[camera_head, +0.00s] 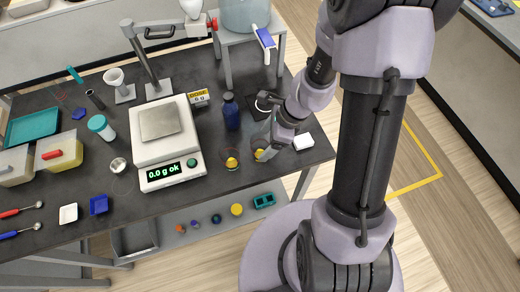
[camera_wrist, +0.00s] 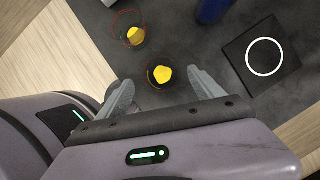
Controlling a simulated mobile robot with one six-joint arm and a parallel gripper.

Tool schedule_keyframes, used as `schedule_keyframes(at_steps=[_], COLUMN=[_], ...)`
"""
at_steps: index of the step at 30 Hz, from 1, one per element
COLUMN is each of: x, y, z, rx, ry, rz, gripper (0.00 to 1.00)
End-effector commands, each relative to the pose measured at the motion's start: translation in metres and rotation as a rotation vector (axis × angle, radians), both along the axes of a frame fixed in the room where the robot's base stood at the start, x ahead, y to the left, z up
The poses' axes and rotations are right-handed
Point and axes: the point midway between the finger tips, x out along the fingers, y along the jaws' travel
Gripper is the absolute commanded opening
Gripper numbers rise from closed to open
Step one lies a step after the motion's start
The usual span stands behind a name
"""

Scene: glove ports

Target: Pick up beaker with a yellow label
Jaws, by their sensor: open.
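Two small clear glass beakers, each showing a yellow patch, stand near the front right of the dark table. One beaker (camera_head: 231,163) is left of my gripper (camera_head: 264,147); it also shows at the upper left of the wrist view (camera_wrist: 135,36). The other beaker (camera_head: 261,155) is at my fingertips and shows as a yellow patch in the wrist view (camera_wrist: 162,75). My gripper (camera_wrist: 160,78) is open, with one finger on each side of this second beaker in the picture. I cannot tell whether the fingers touch it, nor which yellow patch is a label.
A blue bottle (camera_head: 231,112) stands behind the beakers. A black pad with a white ring (camera_wrist: 264,56) lies right of my fingers in the wrist view. A balance (camera_head: 163,134) stands left. A white block (camera_head: 303,141) is near the table's right edge.

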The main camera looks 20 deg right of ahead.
Motion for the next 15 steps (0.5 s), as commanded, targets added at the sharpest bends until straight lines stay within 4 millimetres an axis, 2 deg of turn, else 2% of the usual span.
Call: schedule_keyframes(at_steps=[6, 9, 15], x=[0.003, 0.006, 0.007], y=[0.009, 0.015, 0.016], z=[-0.040, -0.052, -0.053], rx=[0.000, 0.000, -0.001], ry=[0.000, 0.000, -0.002], rz=[0.002, 0.002, 0.001], gripper=[0.77, 0.77, 0.77])
